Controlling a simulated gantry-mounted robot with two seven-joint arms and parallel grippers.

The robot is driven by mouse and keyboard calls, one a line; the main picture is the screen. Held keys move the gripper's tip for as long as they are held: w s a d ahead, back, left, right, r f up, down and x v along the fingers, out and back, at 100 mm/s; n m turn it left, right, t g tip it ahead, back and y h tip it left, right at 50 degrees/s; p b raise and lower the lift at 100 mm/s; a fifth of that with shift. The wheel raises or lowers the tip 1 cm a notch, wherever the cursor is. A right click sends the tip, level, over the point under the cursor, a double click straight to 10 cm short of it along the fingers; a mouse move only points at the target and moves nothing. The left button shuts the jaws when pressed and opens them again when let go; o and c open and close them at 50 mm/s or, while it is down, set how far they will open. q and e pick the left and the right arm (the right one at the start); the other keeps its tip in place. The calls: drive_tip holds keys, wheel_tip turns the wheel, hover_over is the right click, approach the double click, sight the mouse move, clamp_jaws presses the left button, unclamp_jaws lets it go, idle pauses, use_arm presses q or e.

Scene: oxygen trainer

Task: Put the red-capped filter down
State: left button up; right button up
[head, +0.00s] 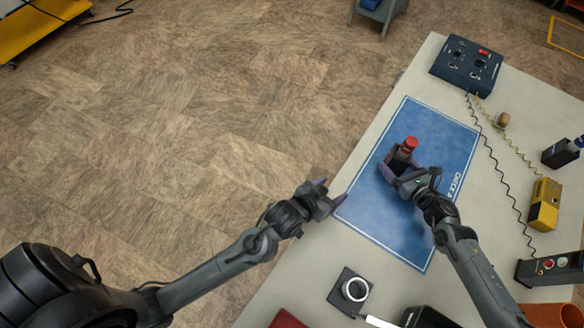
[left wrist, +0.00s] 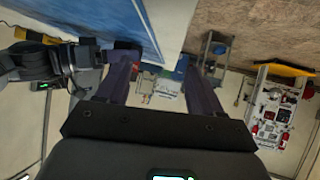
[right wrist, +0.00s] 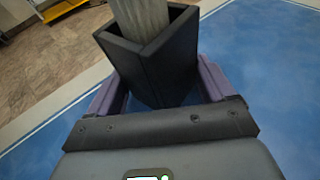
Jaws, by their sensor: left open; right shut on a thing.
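The red-capped filter (head: 409,145) is over the blue mat (head: 421,116) in the head view, its red cap up and its body dark. My right gripper (head: 397,177) is shut on it. In the right wrist view the filter shows as a dark square-sided body (right wrist: 165,70) between the fingers, with a grey part rising from it; its red cap is not seen there. I cannot tell whether its base touches the mat. My left gripper (head: 332,192) is open and empty at the table's left edge, left of the mat.
A dark blue control box (head: 467,65) stands at the table's far end, with coiled cords running from it. A yellow box (head: 545,204) and a dark bottle (head: 562,152) stand at the right. A black block with a white ring (head: 352,290) sits near the front. The mat's far part is clear.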

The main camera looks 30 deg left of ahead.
use_arm(q)
drive_tip(key=s+a+g+y, duration=0.1)
drive_tip(key=s+a+g, duration=0.2)
drive_tip(key=s+a, duration=0.3)
drive_tip(key=s+a+f+g+y, duration=0.1)
drive_tip(key=s+a+g, duration=0.3)
drive_tip(key=s, duration=0.9)
drive_tip(key=a, duration=0.2)
drive_tip(key=shift+s+a+y, duration=0.15)
drive_tip(key=shift+a+y, duration=0.2)
drive_tip(key=shift+y, duration=0.05)
use_arm(e)
drive_tip(key=o, duration=0.6)
drive_tip(key=shift+o, duration=0.2)
drive_tip(key=shift+d, duration=0.15)
